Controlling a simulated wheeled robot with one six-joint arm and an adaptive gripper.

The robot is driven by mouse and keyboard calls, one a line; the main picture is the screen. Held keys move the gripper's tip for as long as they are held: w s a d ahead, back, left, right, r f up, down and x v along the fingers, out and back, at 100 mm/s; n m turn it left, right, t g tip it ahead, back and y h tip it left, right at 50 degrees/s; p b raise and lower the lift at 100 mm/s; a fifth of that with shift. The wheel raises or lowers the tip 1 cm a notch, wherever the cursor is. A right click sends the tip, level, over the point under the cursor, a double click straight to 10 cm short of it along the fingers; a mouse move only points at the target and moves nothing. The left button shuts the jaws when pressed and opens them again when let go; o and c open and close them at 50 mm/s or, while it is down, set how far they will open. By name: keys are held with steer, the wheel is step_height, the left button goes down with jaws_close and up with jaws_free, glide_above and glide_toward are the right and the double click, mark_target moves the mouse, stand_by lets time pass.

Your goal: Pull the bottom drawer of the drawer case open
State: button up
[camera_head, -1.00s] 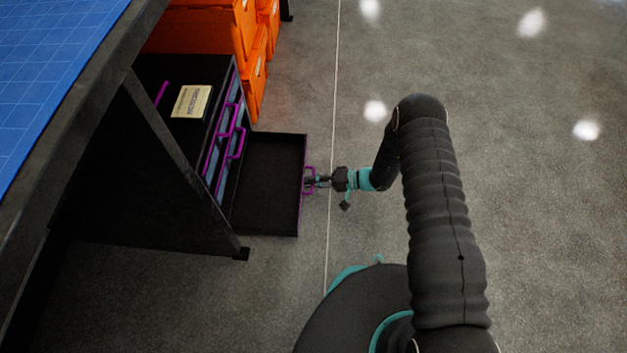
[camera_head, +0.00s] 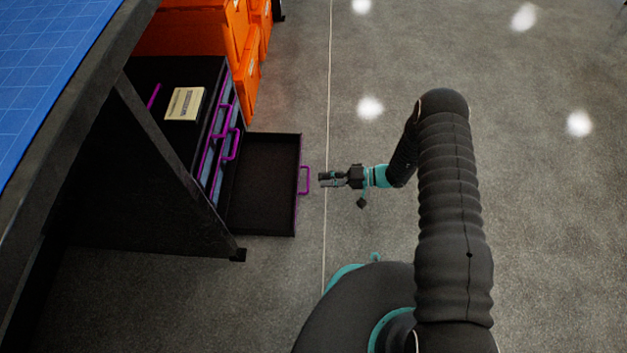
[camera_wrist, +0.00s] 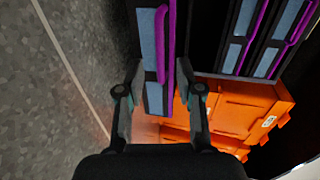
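The black drawer case (camera_head: 180,75) stands under the table at the left, with blue-grey drawer fronts and purple handles. Its bottom drawer (camera_head: 262,185) is pulled well out over the floor and looks empty inside. The drawer's purple handle (camera_head: 306,180) faces right, and it also shows in the wrist view (camera_wrist: 160,45). My gripper (camera_head: 321,180) is just right of the handle, a small gap apart from it. In the wrist view my gripper's fingers (camera_wrist: 160,93) are spread, with nothing held between them.
Orange bins (camera_head: 245,60) stand behind the case. A small labelled box (camera_head: 185,104) lies on top of it. The table's black leg (camera_head: 180,170) stands in front of the case. The grey floor (camera_head: 540,200) to the right is clear.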

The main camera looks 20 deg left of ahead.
steer(key=v, duration=0.5)
steer(key=shift+w+d, duration=0.15)
steer(key=shift+d, duration=0.2)
